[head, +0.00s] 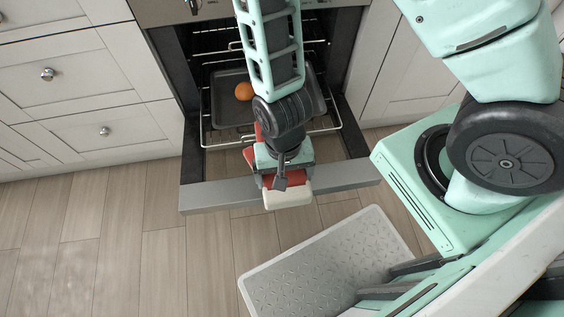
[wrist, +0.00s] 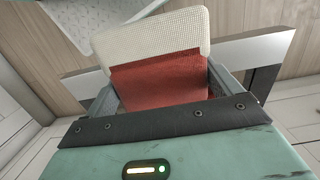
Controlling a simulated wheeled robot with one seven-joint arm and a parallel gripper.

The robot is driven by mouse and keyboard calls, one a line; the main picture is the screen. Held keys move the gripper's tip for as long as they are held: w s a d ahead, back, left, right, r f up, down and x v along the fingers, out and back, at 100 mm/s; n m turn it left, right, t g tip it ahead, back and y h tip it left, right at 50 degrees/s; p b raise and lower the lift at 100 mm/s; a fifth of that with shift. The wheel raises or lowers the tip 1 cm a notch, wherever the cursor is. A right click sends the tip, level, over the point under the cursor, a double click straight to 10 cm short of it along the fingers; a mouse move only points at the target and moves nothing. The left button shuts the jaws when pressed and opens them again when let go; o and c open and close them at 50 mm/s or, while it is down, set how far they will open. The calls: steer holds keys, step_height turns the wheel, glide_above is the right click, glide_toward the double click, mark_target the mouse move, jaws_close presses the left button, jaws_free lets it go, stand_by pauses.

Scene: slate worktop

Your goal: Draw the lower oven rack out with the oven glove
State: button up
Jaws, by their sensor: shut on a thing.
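The oven glove is red with a cream cuff (head: 288,198). My gripper (head: 282,180) is shut on it above the open oven door (head: 215,197). In the wrist view the glove (wrist: 160,78) lies between my two fingers (wrist: 163,90), cuff outward. A red part of it also shows near the front wire of the lower rack. I cannot tell whether it touches the wire. The lower rack (head: 208,135) reaches over the inner side of the door. It bears a dark baking tray (head: 229,113) with a round orange thing (head: 244,91). My arm hides the rack's middle.
An upper rack (head: 212,54) shows inside the oven. Pale drawers (head: 60,72) stand at the left and a cabinet (head: 398,75) at the right. A grey studded step or platform (head: 320,265) lies in front. The wooden floor at left is clear.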

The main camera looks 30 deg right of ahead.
mark_target(288, 195)
steer(key=s+p, duration=0.1)
steer(key=s+a+r+p, duration=0.1)
steer(key=s+r+p, duration=0.1)
steer(key=s, duration=0.1)
steer(key=shift+a, duration=0.15)
steer(key=shift+s+a, duration=0.1)
steer(key=shift+s, duration=0.2)
stand_by(0.3)
